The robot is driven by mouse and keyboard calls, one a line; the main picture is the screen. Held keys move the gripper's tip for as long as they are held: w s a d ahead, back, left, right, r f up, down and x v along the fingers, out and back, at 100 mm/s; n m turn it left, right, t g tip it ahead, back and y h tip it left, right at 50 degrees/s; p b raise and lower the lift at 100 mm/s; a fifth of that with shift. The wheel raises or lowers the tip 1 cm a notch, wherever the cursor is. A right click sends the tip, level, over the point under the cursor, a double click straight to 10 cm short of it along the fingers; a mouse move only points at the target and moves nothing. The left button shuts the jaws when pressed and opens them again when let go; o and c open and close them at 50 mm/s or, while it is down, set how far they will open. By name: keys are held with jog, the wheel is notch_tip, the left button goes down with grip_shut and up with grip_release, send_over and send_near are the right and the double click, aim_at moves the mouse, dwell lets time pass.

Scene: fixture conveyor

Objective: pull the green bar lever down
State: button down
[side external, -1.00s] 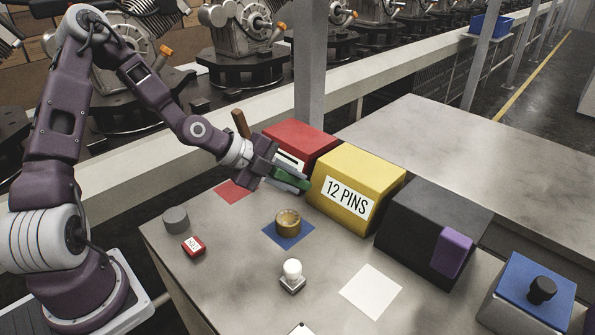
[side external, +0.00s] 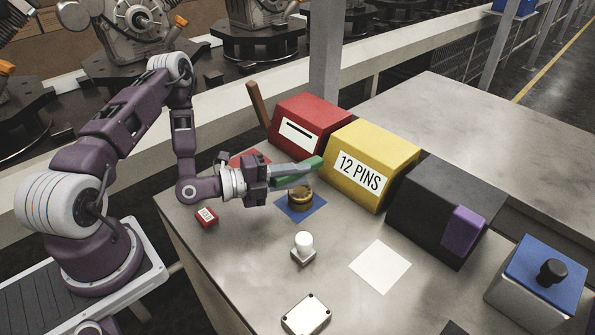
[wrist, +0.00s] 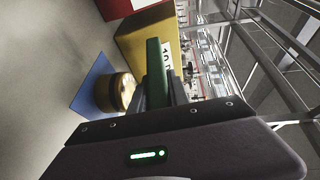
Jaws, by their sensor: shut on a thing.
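The green bar lever (side external: 309,166) sticks out at the left side of the yellow box (side external: 372,165) labelled "12 PINS". In the side view it slopes, its right end near the box higher than its left part. My gripper (side external: 290,171) is shut on the lever, its grey fingers lying along it and hiding part of it. In the wrist view the green bar (wrist: 153,62) rises between the two fingers of my gripper (wrist: 160,92). The lever's pivot is not clearly visible.
A brass-coloured ring part (side external: 300,197) on a blue mat (side external: 286,209) lies close below my fingers. A red box (side external: 310,122) stands behind. A white-topped button (side external: 304,246), white mat (side external: 381,266) and dark box (side external: 440,205) lie to the right. Bare table lies between them.

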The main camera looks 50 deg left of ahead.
aim_at(270, 179)
jog(key=shift+w+a+f, duration=0.1)
jog(key=shift+w, duration=0.05)
jog(key=c, duration=1.2)
grip_release()
jog(key=shift+c, duration=0.2)
jog(key=v, duration=0.7)
jog(key=shift+c, duration=0.2)
